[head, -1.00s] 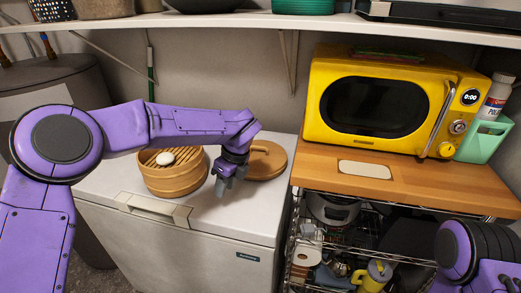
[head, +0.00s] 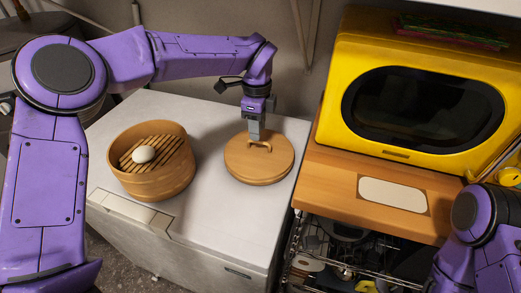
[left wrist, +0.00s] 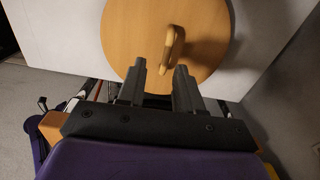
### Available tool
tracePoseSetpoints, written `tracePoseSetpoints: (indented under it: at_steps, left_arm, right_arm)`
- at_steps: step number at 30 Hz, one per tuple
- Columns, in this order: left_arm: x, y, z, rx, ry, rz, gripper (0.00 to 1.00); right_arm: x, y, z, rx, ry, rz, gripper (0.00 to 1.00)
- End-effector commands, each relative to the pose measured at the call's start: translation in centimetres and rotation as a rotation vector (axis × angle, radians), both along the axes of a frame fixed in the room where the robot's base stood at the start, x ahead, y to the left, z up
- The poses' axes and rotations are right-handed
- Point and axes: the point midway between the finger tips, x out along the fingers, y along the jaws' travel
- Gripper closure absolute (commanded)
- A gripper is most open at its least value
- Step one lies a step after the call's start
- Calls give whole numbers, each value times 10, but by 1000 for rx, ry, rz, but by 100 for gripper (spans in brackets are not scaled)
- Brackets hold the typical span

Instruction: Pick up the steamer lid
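The steamer lid (head: 262,168) is a round wooden disc with an arched handle (head: 260,147), lying flat on the white chest freezer. My left gripper (head: 254,137) is just above and behind the handle, pointing down. In the left wrist view the gripper (left wrist: 161,70) has its two fingers apart with nothing between them. The lid (left wrist: 130,38) lies beyond the fingertips, and its handle (left wrist: 173,48) is in front of the gap, nearer the right finger. Contact with the handle cannot be made out. My right gripper is out of view; only part of that arm shows at lower right.
The bamboo steamer (head: 168,184) with a white bun (head: 143,154) on its slats stands left of the lid. A wooden counter (head: 335,195) with a yellow microwave (head: 350,50) is on the right. The freezer top (head: 215,215) is clear in front of the lid.

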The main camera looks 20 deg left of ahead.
Motion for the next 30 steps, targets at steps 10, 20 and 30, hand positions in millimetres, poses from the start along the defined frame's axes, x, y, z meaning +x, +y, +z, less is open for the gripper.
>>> tracePoseSetpoints:
  at_steps: [10,20,30]
  left_arm:
    - [9,-2,-53,3,6,-3,65]
    - [10,-3,-66,1,3,-4,68]
    - [10,-3,-66,2,3,-4,100]
  right_arm:
    - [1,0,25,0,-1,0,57]
    - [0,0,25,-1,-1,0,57]
    - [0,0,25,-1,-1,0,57]
